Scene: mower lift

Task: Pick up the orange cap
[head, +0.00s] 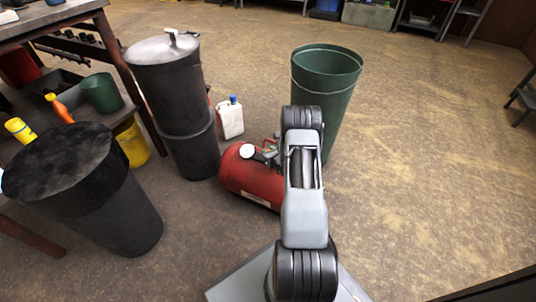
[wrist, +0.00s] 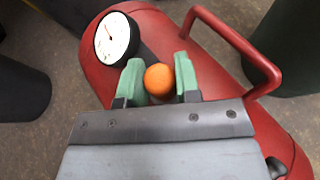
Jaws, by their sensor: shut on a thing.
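The orange cap (wrist: 158,80) is a small round orange thing in the middle of the wrist view. My gripper (wrist: 158,84) has its two green fingertips on either side of the cap and is shut on it. Below it is the red tank (wrist: 100,74) with a white-faced gauge (wrist: 115,38); I cannot tell whether the cap still touches the tank. In the head view the red tank (head: 240,182) lies on the floor. My arm hides the gripper and the cap there.
A green bin (head: 340,80) stands behind my arm. A dark lidded drum (head: 175,90) and a black bin (head: 120,215) stand at the left. A white jug (head: 230,120) is behind the tank. The floor at the right is free. A red handle (wrist: 235,40) rises beside my gripper.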

